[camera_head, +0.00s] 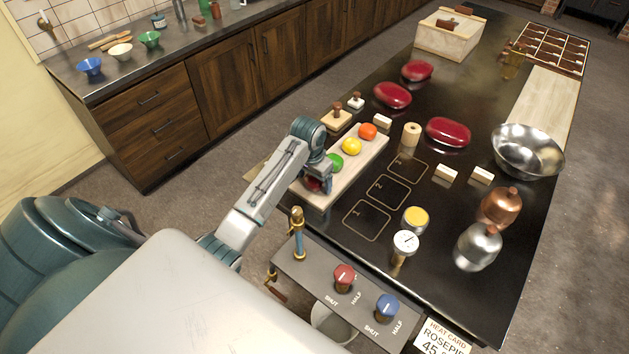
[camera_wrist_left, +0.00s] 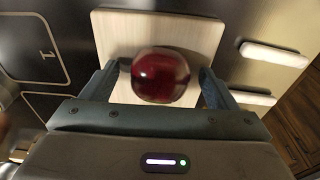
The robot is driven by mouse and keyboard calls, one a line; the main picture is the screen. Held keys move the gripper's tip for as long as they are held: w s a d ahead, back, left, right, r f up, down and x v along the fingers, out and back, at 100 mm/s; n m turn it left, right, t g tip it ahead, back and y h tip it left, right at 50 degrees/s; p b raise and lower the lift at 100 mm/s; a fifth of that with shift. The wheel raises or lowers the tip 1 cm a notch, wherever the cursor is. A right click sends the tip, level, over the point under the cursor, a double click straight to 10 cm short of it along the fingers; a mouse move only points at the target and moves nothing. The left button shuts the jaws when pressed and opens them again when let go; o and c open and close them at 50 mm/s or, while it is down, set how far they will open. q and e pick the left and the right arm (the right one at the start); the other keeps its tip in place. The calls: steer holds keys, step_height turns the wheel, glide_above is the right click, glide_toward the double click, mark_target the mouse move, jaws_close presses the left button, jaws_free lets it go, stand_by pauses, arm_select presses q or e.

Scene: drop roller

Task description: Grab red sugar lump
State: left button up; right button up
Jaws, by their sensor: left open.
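A glossy dark red lump (camera_wrist_left: 161,76) lies at the near end of a pale board (camera_wrist_left: 205,25). In the left wrist view it sits between the two fingers of my left gripper (camera_wrist_left: 160,88), which is open around it. In the head view the left gripper (camera_head: 318,182) is over the near end of the board (camera_head: 372,160), and the red lump is mostly hidden by it. A green lump (camera_head: 335,162), a yellow lump (camera_head: 351,146) and an orange-red lump (camera_head: 368,131) lie in a row farther along the same board. My right gripper is not in view.
Numbered squares (camera_head: 391,191) are marked on the black counter beside the board. A valve panel (camera_head: 345,285) with red and blue knobs is at the front. Stamps (camera_head: 336,118), dark red pads (camera_head: 448,131), a steel bowl (camera_head: 527,150) and pots (camera_head: 478,247) stand around.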

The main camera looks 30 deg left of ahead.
arm_select(q)
steer(key=c, duration=1.1)
